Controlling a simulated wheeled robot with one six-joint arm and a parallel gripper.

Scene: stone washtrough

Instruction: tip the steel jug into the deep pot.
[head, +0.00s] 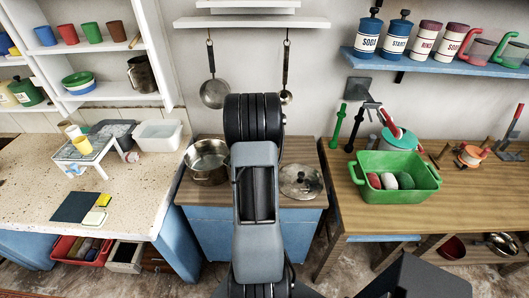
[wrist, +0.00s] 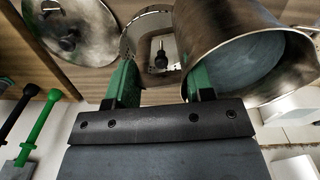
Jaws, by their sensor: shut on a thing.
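The deep pot (head: 207,162) stands open on the wooden counter, left of my arm in the head view. In the wrist view the pot (wrist: 240,45) fills the upper right, its mouth and grey inside showing. My gripper (wrist: 162,78) has green fingertips and is shut on a shiny steel thing between them, which I take to be the steel jug (wrist: 145,42). The pot's wall is close beside the right-hand fingertip; I cannot tell if they touch. In the head view my arm hides the jug and gripper. The jug's tilt and contents are unclear.
A round lid (head: 300,182) lies right of my arm; it also shows in the wrist view (wrist: 70,30). A pan (head: 213,93) and a ladle (head: 286,97) hang behind. A green basin (head: 395,165) stands right, a white tub (head: 158,134) left. A dark jug (head: 142,75) is shelved.

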